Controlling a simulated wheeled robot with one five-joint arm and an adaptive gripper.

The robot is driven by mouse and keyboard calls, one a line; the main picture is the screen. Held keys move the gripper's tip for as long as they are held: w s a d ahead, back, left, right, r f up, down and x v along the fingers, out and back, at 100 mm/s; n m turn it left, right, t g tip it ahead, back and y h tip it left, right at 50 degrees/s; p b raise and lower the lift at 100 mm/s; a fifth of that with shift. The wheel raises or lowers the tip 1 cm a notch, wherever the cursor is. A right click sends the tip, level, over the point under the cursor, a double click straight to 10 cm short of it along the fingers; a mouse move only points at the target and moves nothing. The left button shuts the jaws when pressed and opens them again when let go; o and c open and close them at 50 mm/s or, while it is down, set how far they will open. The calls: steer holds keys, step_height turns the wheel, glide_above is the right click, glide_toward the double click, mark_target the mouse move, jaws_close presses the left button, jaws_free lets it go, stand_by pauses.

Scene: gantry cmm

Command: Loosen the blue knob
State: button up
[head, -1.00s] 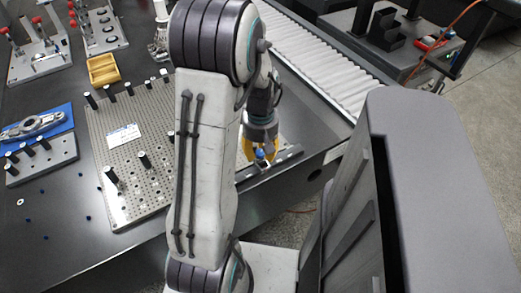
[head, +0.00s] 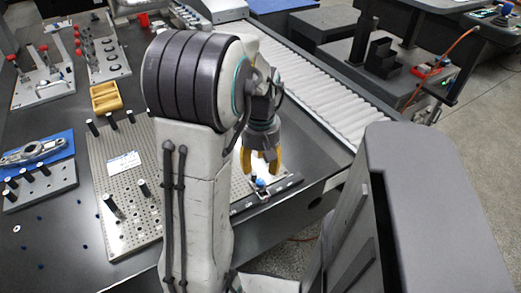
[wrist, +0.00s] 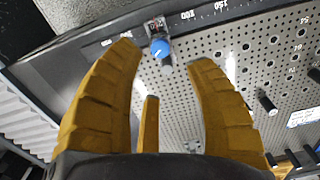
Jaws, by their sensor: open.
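The blue knob (head: 260,183) sits on a small dark mount on the rail at the right front edge of the table. In the wrist view the blue knob (wrist: 159,47) shows ahead of the fingers, near the top middle, in the gap between the fingertips. My gripper (head: 262,165) has yellow fingers and hangs just above the knob, apart from it. In the wrist view my gripper (wrist: 165,50) is spread open with nothing between its fingers.
A perforated plate (head: 130,190) with several black posts lies left of my arm. A scale rail (wrist: 240,12) with numbers runs by the knob. A yellow tray (head: 106,98) stands farther back. A roller conveyor (head: 320,75) runs behind.

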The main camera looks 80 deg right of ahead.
mark_target(260, 181)
steer(key=shift+r, duration=2.4)
